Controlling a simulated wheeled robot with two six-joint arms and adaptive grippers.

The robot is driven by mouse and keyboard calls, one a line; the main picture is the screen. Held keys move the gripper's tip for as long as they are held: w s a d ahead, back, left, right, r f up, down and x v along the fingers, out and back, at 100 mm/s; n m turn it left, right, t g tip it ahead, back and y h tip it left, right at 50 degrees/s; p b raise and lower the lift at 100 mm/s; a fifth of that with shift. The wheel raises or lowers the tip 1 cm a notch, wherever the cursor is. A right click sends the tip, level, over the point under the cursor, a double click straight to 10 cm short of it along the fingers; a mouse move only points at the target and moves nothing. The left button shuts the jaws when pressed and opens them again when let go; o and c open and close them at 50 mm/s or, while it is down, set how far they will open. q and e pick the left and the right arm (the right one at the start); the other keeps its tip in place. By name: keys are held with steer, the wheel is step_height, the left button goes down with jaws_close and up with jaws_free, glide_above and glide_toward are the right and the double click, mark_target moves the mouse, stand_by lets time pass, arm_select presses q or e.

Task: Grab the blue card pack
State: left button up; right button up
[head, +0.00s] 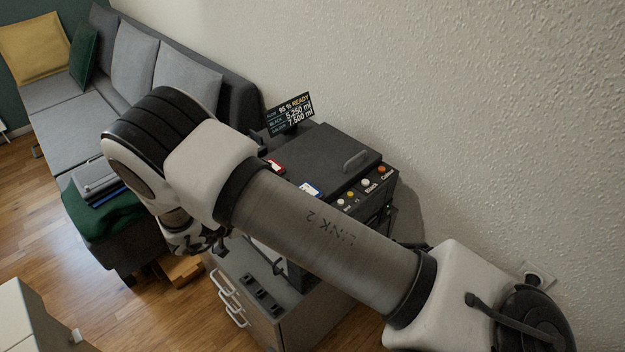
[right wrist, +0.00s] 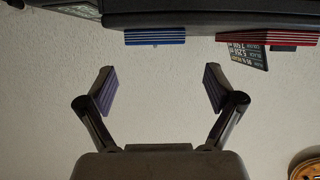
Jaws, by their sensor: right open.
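The blue card pack (head: 309,189) lies on the black machine's top in the head view, partly covered by my right arm. In the right wrist view, which is upside down, the blue card pack (right wrist: 155,36) shows edge-on as a striped stack. My right gripper (right wrist: 158,78) is open and empty there, its fingers apart, with the pack beyond the gap and not touched. In the head view the right gripper (head: 205,242) hangs at the left of the machine, mostly hidden by its arm. My left gripper is not in view.
A red card pack (head: 276,166) lies near the blue one; it also shows in the right wrist view (right wrist: 268,38). A small display (head: 290,113) stands behind. The black machine (head: 335,150) has coloured buttons and sits on a cabinet (head: 245,318) by the wall. A grey sofa (head: 60,115) stands left.

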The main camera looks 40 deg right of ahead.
steer(key=x, duration=0.7)
steer(key=shift+s+d+f, duration=0.15)
steer(key=shift+f, duration=0.05)
steer(key=shift+s+r, duration=0.15)
steer(key=shift+c, duration=1)
steer(key=c, duration=1.1)
